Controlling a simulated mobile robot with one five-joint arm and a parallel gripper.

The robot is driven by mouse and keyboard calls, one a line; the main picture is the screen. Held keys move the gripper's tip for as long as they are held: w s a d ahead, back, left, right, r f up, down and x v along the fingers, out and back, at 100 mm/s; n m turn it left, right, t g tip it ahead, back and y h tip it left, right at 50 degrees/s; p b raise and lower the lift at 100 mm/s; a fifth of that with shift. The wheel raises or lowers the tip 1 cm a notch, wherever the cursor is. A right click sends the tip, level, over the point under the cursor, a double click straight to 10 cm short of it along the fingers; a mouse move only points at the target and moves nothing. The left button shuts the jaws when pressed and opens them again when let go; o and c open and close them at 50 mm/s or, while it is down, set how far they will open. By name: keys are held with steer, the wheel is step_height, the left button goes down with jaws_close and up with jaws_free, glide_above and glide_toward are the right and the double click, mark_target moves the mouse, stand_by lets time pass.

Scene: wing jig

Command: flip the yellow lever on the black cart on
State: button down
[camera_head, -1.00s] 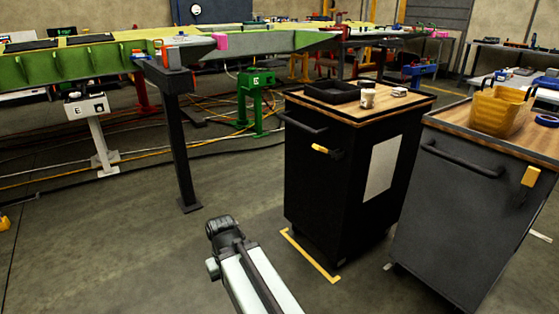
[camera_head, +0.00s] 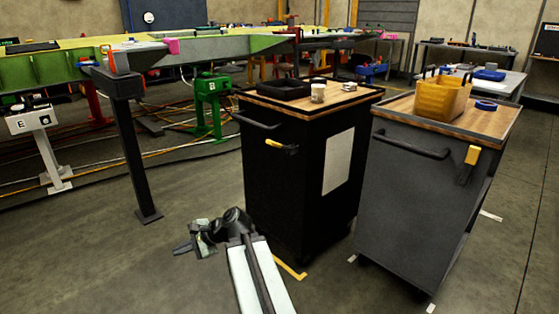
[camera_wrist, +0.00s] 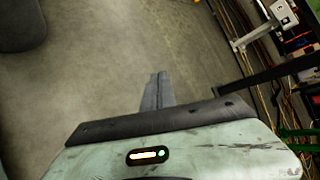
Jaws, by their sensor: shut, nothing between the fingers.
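The black cart (camera_head: 270,190) stands in the middle of the head view, with a wooden top. Its yellow lever (camera_head: 281,146) sits on the upper front face below the handle, lying roughly level. My gripper (camera_head: 181,248) is in front and to the left of the cart, well below the lever and apart from it, pointing left. In the wrist view my gripper (camera_wrist: 157,88) shows its fingers together over bare floor, with nothing held. The lever is not in the wrist view.
A grey cart (camera_head: 410,210) with another yellow lever (camera_head: 469,160) and a yellow bin (camera_head: 441,98) stands close on the right. A dark post (camera_head: 130,160) carries the green wing on the left. Cables lie behind. Floor at front left is clear.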

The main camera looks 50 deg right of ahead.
mark_target(281, 146)
steer(key=s+d+r+m+t+h+b, duration=0.1)
steer(key=s+d+r+m+t+h, duration=0.2)
steer(key=d+m, duration=0.5)
steer(key=s+d+r+m+t+h+b, duration=0.1)
steer(key=s+d+r+m+t+h, duration=0.2)
steer(key=d+r+m, duration=0.4)
steer(key=s+d+r+m+t+h, duration=0.4)
steer(key=s+d+m, duration=0.3)
steer(key=d, duration=1.4)
steer(key=r+m+t, duration=0.1)
steer(key=m, duration=0.2)
steer(key=shift+b, duration=0.4)
steer(key=shift+d+r, duration=0.1)
steer(key=w+d+r+p, duration=0.3)
steer(key=w+r+p, duration=0.2)
steer(key=w, duration=0.4)
steer(key=shift+w+d+r+m+p, duration=0.2)
steer(key=shift+d+r+m+p, duration=0.05)
steer(key=shift+m+p, duration=0.1)
